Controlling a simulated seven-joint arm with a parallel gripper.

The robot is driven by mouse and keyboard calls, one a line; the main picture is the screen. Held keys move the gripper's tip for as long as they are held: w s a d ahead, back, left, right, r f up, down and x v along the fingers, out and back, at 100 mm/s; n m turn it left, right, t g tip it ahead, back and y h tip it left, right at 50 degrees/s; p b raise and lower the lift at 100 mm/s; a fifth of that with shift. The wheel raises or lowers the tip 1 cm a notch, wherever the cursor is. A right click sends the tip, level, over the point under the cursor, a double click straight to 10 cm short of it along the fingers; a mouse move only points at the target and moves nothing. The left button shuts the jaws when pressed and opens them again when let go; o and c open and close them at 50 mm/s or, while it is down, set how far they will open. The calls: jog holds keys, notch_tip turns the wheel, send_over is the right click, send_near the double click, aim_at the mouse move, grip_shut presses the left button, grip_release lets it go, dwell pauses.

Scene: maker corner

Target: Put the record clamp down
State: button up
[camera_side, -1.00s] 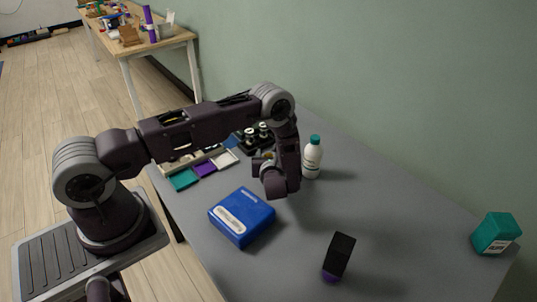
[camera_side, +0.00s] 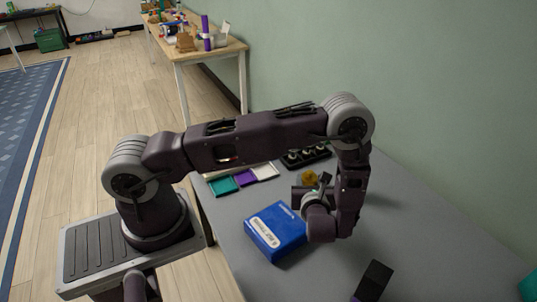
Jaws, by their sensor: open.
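My gripper (camera_side: 314,188) is low over the grey table, just beyond the blue box, partly hidden by my own wrist. It is open. A small round gold-yellow piece (camera_side: 309,177), which may be the record clamp, shows right at the gripper's fingers. I cannot tell whether it touches them or rests on the table.
A blue box (camera_side: 275,231) lies close in front of my gripper. Behind are teal (camera_side: 223,186), purple and white trays and a black rack (camera_side: 306,157) of small bottles. A black-and-purple object (camera_side: 373,282) stands at the front. The table's right side (camera_side: 440,235) is mostly clear.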

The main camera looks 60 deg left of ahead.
jog(key=s+a+r+n+g+h, duration=0.1)
jog(key=s+r+n+g, duration=0.2)
jog(key=s+r+n, duration=0.55)
jog(key=s+a+r+n+g+h, duration=0.15)
jog(key=s+r+n+g, duration=0.3)
jog(key=r, duration=0.65)
jog(key=s+d+r+n+t+h, duration=0.6)
jog(key=s+d+r+n+h, duration=0.3)
jog(key=s+d+r+n, duration=0.1)
jog(key=s+d+n, duration=0.1)
jog(key=s+d, duration=0.1)
jog(key=d, duration=0.1)
jog(key=shift+s+d, duration=0.2)
jog(key=shift+s, duration=0.2)
jog(key=shift+r+h, duration=0.1)
jog(key=shift+h, duration=0.15)
